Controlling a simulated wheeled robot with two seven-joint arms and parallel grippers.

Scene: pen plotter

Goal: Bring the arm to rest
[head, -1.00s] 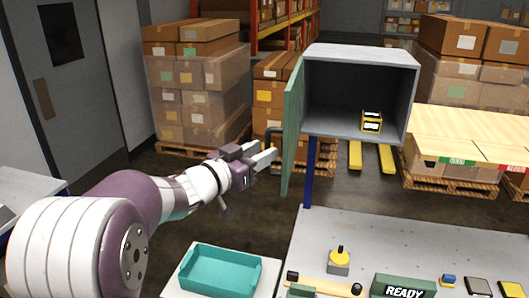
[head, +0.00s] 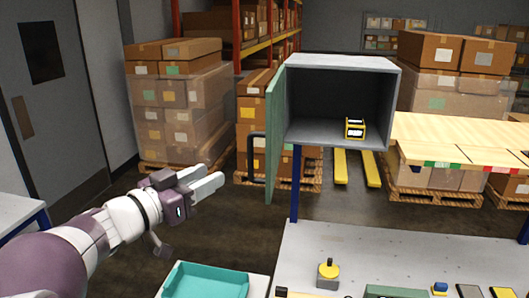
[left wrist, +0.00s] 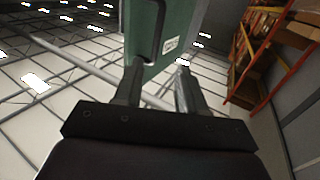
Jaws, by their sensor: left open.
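My left gripper (head: 207,180) is open and empty, in mid-air left of the grey cabinet in the head view. Its two fingers also show in the left wrist view (left wrist: 157,88), spread apart. The cabinet's green door (head: 275,135) stands open to the right of the gripper, with a dark handle (head: 255,158) on its left side. In the left wrist view the green door (left wrist: 160,25) shows beyond the fingers, and they look apart from it. My right gripper is not in view.
The open grey cabinet (head: 341,62) holds a small yellow and black block (head: 355,128). A teal tray (head: 205,282) and a grey worktop (head: 400,255) with a yellow-topped knob (head: 328,272) lie in front. Stacked boxes (head: 175,100) stand behind. Open floor lies around the gripper.

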